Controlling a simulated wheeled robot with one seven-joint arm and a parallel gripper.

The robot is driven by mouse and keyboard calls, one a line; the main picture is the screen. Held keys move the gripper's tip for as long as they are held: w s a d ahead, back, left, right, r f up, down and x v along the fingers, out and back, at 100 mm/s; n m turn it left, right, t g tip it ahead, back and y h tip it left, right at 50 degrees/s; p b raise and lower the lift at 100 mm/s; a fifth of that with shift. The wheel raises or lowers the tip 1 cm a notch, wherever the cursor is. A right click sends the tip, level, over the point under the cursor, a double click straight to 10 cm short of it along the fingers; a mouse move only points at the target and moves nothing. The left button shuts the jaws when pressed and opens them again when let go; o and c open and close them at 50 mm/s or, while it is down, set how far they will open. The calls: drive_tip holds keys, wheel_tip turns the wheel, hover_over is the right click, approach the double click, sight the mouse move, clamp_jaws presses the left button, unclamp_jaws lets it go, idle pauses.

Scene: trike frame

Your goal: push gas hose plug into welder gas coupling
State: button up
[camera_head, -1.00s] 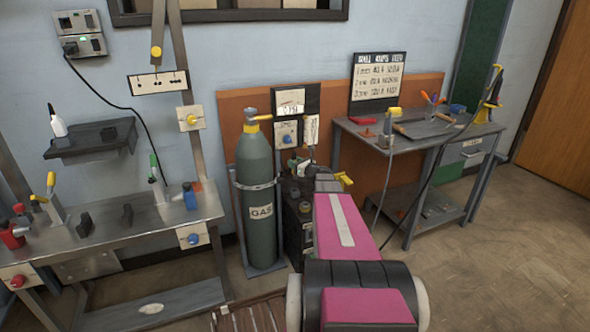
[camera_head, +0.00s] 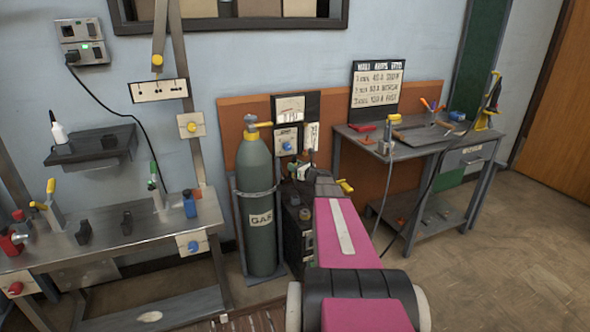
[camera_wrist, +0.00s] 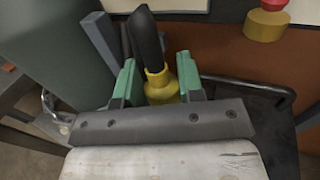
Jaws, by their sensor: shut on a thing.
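My gripper (camera_wrist: 158,78) has green fingertips, which close on the yellow gas hose plug (camera_wrist: 163,93). A thick black hose (camera_wrist: 145,40) rises from the plug, away from the camera. In the head view my pink and black arm reaches toward the dark welder (camera_head: 297,228), to the right of the green gas cylinder (camera_head: 262,218). My arm hides part of the welder, and the plug cannot be made out there. I cannot make out the welder gas coupling in either view, so I cannot tell whether the plug touches it.
A workbench with clamps and bottles (camera_head: 120,225) stands left of the cylinder. A grey table (camera_head: 420,143) with tools and a torch stands at the right. In the wrist view a red-topped yellow knob (camera_wrist: 265,25) and a dark rail (camera_wrist: 270,88) lie right of my gripper.

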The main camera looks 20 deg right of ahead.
drive_tip(key=shift+r, duration=1.85)
